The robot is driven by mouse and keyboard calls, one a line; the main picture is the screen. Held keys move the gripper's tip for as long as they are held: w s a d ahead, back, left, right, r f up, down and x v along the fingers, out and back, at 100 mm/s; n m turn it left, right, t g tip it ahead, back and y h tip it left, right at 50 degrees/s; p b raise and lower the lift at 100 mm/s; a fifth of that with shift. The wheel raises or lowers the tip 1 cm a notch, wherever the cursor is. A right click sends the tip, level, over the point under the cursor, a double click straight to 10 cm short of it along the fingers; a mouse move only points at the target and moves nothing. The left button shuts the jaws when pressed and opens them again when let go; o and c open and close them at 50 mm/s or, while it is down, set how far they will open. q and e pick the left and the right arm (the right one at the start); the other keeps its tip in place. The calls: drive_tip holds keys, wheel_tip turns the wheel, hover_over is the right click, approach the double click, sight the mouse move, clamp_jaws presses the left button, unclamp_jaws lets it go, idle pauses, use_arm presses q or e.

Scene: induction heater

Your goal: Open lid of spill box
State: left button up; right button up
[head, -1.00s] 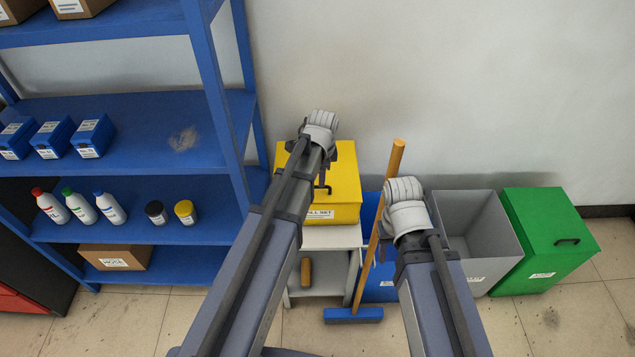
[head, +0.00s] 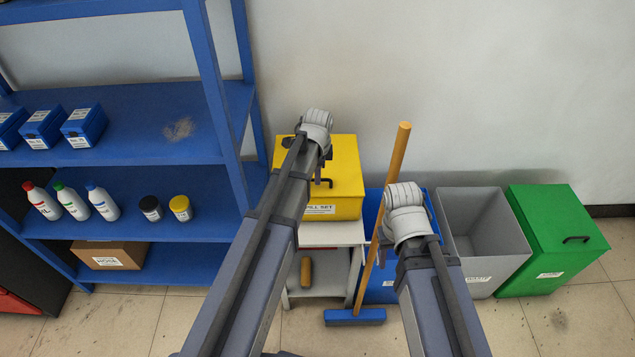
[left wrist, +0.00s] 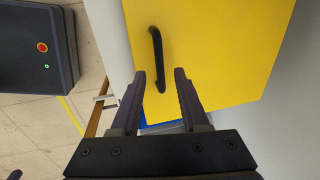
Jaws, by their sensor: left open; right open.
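The yellow spill box (head: 345,207) stands on a small grey stand, its lid (head: 345,160) shut. A black handle (head: 329,184) is on the lid; it also shows in the left wrist view (left wrist: 157,58). My left gripper (head: 322,172) is over the lid, partly hidden by its own wrist. In the left wrist view my left gripper (left wrist: 160,74) is open and empty, with the handle just beyond and between its fingertips. Contact cannot be made out.
A broom (head: 391,172) leans between my arms in front of a blue bin (head: 375,287). An open grey bin (head: 480,272) and a green lidded bin (head: 550,235) stand to the right. A blue shelf (head: 200,140) stands close on the left.

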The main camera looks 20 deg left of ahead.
use_arm(q)
drive_tip(key=shift+w+f+b, duration=0.2)
drive_tip(key=shift+f+b, duration=0.3)
drive_tip(key=shift+f, duration=0.45)
drive_tip(key=shift+c, duration=0.3)
clamp_jaws()
idle(0.4)
